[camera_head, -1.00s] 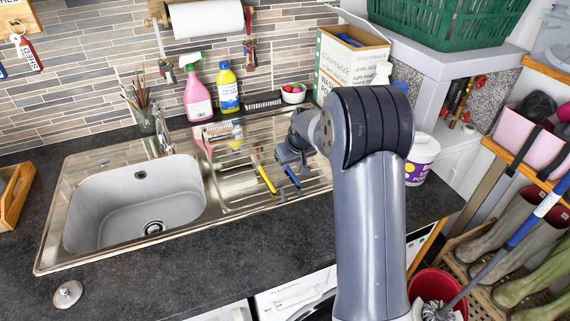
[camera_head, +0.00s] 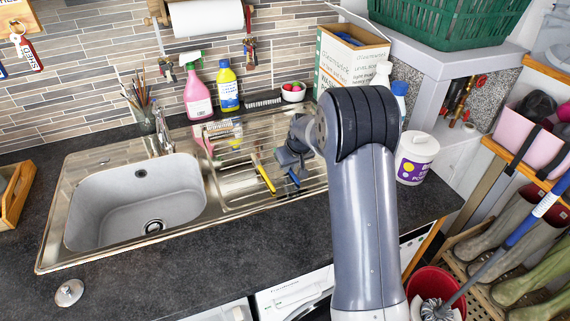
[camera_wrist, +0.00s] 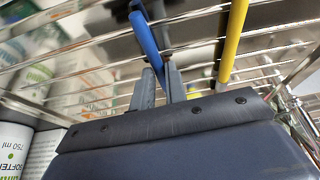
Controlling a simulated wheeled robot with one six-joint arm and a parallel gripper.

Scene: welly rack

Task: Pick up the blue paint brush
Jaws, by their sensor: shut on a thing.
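The blue paint brush (camera_head: 293,179) is at the right part of the metal draining rack, its handle end showing just below my gripper (camera_head: 291,163) in the head view. In the wrist view the blue handle (camera_wrist: 146,42) runs between the fingers of my gripper (camera_wrist: 160,72), which is shut on it. I cannot tell whether the brush is clear of the rack wires. A yellow-handled brush (camera_head: 264,175) lies just left of it, apart from my gripper; it also shows in the wrist view (camera_wrist: 232,42).
The sink (camera_head: 135,202) is to the left. A white tub (camera_head: 416,158) and a cardboard box (camera_head: 345,60) are right. The front counter is mostly clear.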

